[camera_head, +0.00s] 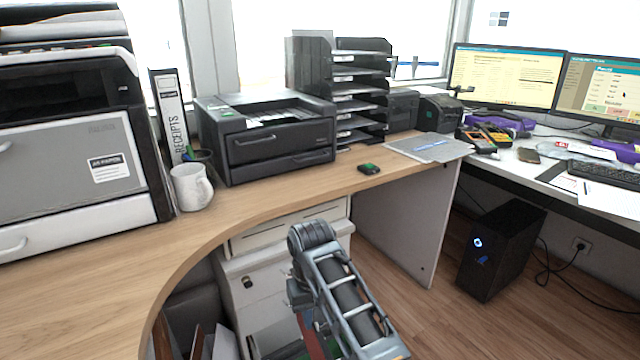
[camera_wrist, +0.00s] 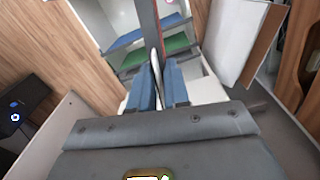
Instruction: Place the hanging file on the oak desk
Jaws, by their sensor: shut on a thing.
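The oak desk (camera_head: 110,250) curves across the left and middle of the head view, with bare wood along its front. In the wrist view my gripper (camera_wrist: 158,82) has its two blue fingers closed on a thin upright thing. This looks like the red hanging file (camera_wrist: 147,22), seen nearly edge-on. A piece of red (camera_head: 318,342) also shows beside my arm at the bottom of the head view, below desk height. My arm hides the fingers in the head view. Blue (camera_wrist: 132,38) and green (camera_wrist: 176,45) files lie in a white compartment beyond the fingers.
A white mug (camera_head: 190,187), a receipts binder (camera_head: 170,115), a black printer (camera_head: 275,140) and a small black device (camera_head: 369,169) stand on the desk. A white drawer cabinet (camera_head: 240,280) is under it. A black computer tower (camera_head: 500,250) stands on the floor at right.

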